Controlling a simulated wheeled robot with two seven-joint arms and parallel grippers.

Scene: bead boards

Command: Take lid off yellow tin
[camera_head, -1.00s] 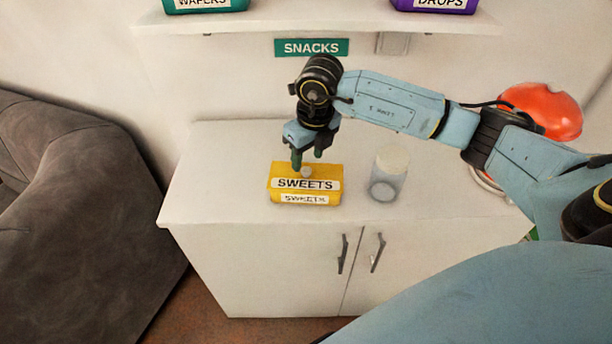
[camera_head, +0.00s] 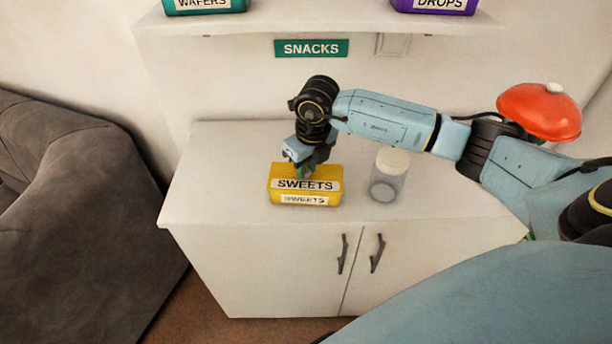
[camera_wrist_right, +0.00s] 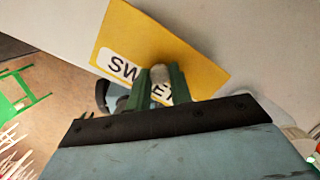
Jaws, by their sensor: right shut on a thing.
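The yellow tin (camera_head: 305,199) with SWEETS labels stands on the white cabinet top. Its lid (camera_head: 330,172) is on it, and the lid's top also shows in the right wrist view (camera_wrist_right: 200,70). My right gripper (camera_head: 305,174) points down at the middle of the lid. In the right wrist view its green fingers (camera_wrist_right: 160,84) are shut on the lid's small pale knob (camera_wrist_right: 160,74). The fingers hide part of the label. My left gripper is not in view.
A clear jar with a pale lid (camera_head: 388,177) stands just right of the tin. A red domed thing (camera_head: 540,111) is at the far right behind my arm. A shelf (camera_head: 320,24) with a green tin (camera_head: 205,5) and a purple tin (camera_head: 435,5) hangs above. The cabinet top left of the tin is clear.

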